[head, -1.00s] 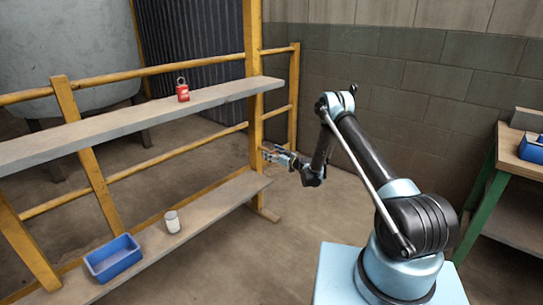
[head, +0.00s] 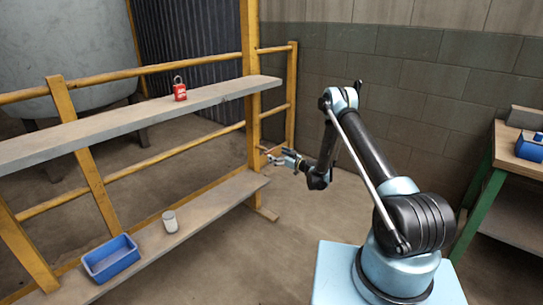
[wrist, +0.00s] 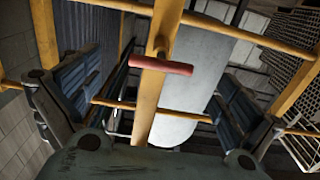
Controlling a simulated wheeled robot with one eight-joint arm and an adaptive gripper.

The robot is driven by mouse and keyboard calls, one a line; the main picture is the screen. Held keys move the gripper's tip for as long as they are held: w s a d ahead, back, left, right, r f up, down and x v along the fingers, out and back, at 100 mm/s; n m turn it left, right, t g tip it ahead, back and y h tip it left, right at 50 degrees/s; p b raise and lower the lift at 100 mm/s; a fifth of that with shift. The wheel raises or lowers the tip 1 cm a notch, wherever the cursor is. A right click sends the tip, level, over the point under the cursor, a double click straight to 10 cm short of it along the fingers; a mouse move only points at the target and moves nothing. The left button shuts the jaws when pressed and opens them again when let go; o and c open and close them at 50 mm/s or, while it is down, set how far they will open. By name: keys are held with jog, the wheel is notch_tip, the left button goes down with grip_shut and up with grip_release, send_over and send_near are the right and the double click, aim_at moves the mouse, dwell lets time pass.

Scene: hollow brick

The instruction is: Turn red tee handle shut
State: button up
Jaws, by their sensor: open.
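The red tee handle (wrist: 161,65) shows in the wrist view as a short bar lying nearly level across the yellow post (wrist: 150,110). My gripper (wrist: 160,82) is open, with one dark finger on each side of the handle and wide gaps to both. The bar shows ahead, beyond the palm, and neither finger touches it. In the head view my gripper (head: 277,158) is beside the upright post at the right end of the shelves. The handle is too small or hidden there to make out.
A grey upper shelf (head: 110,127) holds a red padlock (head: 180,89). The lower shelf (head: 205,205) holds a white cup (head: 170,221) and a blue bin (head: 111,258). A green-legged bench (head: 480,200) stands at the right. Floor between my base and the shelves is clear.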

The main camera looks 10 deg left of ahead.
jog(key=shift+v, duration=1.15)
jog(key=s+d+r+m+g+h, duration=0.1)
jog(key=d+r, duration=0.3)
jog(key=r, duration=0.6)
jog(key=s+d+r+g+h, duration=0.15)
jog(key=d+r, duration=0.25)
jog(key=r, duration=0.6)
jog(key=s+d+r+m+h, duration=0.2)
jog(key=s+d+r+h, duration=0.2)
jog(key=s+d+r, duration=0.75)
jog(key=s+d+r+m+g+h, duration=0.1)
jog(key=s+d+m+h, duration=0.1)
jog(key=s+d, duration=0.65)
jog(key=s+d+r+m+g+h, duration=0.15)
jog(key=s+d, duration=0.35)
jog(key=s, duration=0.7)
jog(key=s+d+f+m+h, duration=0.2)
jog(key=s+d+f, duration=0.1)
jog(key=s, duration=0.4)
jog(key=s+d+f+m+h, duration=0.1)
jog(key=s+d+f+h, duration=0.1)
jog(key=s+d, duration=0.4)
jog(key=s+d+f+m+g+h, duration=0.1)
jog(key=s+d+f, duration=0.3)
jog(key=s, duration=0.5)
jog(key=shift+s+d+f+m+h, duration=0.25)
jog(key=shift+s+d+m+h, duration=0.25)
jog(key=shift+m, duration=0.35)
